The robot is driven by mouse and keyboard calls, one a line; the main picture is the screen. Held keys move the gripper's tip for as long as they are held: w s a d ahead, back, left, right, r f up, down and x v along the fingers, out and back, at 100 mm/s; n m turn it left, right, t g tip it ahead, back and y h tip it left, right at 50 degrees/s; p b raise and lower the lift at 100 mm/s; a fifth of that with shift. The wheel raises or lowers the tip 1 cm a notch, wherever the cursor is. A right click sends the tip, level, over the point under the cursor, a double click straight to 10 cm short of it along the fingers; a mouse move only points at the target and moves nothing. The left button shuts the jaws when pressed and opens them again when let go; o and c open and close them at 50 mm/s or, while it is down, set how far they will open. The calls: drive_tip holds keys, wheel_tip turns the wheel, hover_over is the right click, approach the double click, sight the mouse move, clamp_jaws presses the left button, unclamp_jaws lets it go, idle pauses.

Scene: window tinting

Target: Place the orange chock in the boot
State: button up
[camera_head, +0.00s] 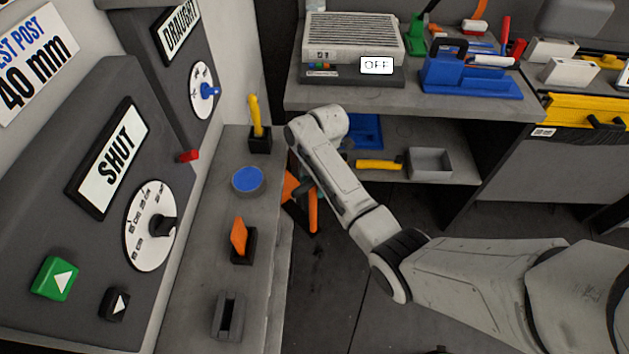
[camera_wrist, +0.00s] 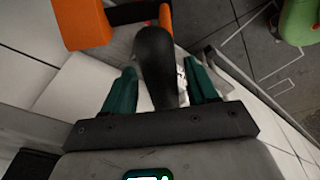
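An orange piece (camera_head: 239,236) stands tilted in a small black holder (camera_head: 246,254) on the narrow grey bench. I cannot tell whether it is the chock. Nearer me a dark slotted block (camera_head: 228,315), its slot empty, may be the boot. My gripper (camera_head: 306,187) hangs beyond the bench's right edge, partly hidden by my arm, among other orange parts (camera_head: 312,211). In the wrist view my teal fingers (camera_wrist: 161,85) stand apart on either side of a rounded black part (camera_wrist: 156,60). An orange block (camera_wrist: 82,22) lies just past it. I cannot tell whether the fingers touch the black part.
A blue-topped round tin (camera_head: 248,179) and a yellow tool in a black holder (camera_head: 259,139) stand farther along the bench. A dark control panel (camera_head: 75,215) rises at left. Behind my arm is a loaded workbench (camera_head: 470,108) with a lower shelf.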

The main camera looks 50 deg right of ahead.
drive_tip(key=shift+r, duration=0.1)
drive_tip(key=r, duration=0.4)
drive_tip(key=d+r+p, duration=0.1)
drive_tip(key=r, duration=0.6)
drive_tip(key=shift+s+d+r, duration=0.35)
drive_tip(key=shift+d+r, duration=0.05)
drive_tip(key=s+a+f+m, duration=0.4)
drive_tip(key=s+a+m, duration=0.2)
drive_tip(key=s+a, duration=0.1)
drive_tip(key=s+a+f+m, duration=0.4)
drive_tip(key=s+a+m, duration=0.2)
drive_tip(key=s, duration=0.4)
drive_tip(key=shift+a+h, duration=0.4)
drive_tip(key=shift+a, duration=0.2)
drive_tip(key=shift+o, duration=0.3)
drive_tip(key=s+r+m+h, duration=0.1)
drive_tip(key=s+m, duration=0.4)
drive_tip(key=s, duration=0.3)
drive_tip(key=shift+a+r, duration=0.2)
drive_tip(key=shift+a, duration=0.15)
drive_tip(key=shift+o, duration=0.6)
drive_tip(key=shift+s, duration=0.15)
